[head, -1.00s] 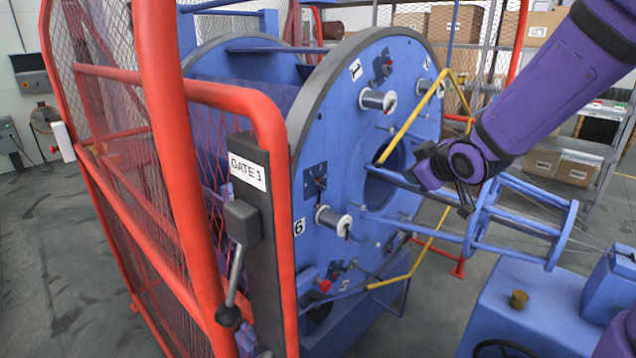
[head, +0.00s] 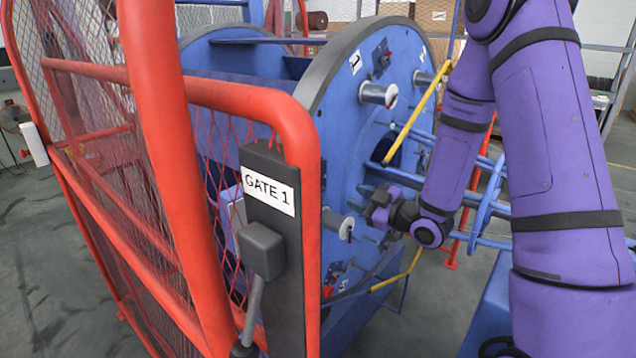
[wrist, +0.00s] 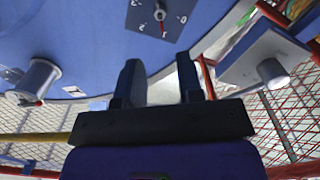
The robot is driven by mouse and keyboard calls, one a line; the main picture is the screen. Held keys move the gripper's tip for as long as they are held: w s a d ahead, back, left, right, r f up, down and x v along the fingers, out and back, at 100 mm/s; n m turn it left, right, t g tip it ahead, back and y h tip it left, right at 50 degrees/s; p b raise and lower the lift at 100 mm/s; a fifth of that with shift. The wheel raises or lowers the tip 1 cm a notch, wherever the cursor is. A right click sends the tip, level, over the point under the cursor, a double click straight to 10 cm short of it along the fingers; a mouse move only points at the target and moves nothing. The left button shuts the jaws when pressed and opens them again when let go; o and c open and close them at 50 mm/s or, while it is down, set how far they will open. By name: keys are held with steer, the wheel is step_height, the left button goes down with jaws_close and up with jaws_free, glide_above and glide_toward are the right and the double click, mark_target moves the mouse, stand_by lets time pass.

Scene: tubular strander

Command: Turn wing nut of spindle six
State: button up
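The blue disc (head: 350,125) of the strander carries silver spindles. One spindle (head: 336,223) at its left side, where the number 6 showed earlier, stands just right of the gate post; its number is now hidden. A small dark part, perhaps its wing nut, is at its outer end, too small to make out. My gripper (head: 379,211) is just right of this spindle, apart from it. In the wrist view my gripper (wrist: 160,75) is open with nothing between the fingers. A dial plate (wrist: 150,18) with a red pointer lies beyond, and a spindle (wrist: 38,80) with a red-tipped end is at left.
The red gate frame (head: 170,150) with its GATE 1 post (head: 270,200) and grey latch box (head: 262,250) stands close in front of the disc. A yellow bar (head: 410,122) and blue tubes (head: 400,178) project near my gripper. Another spindle (head: 378,94) sits higher up.

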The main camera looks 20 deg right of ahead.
steer(key=x, duration=1)
steer(key=shift+w+a, duration=0.25)
jaws_close()
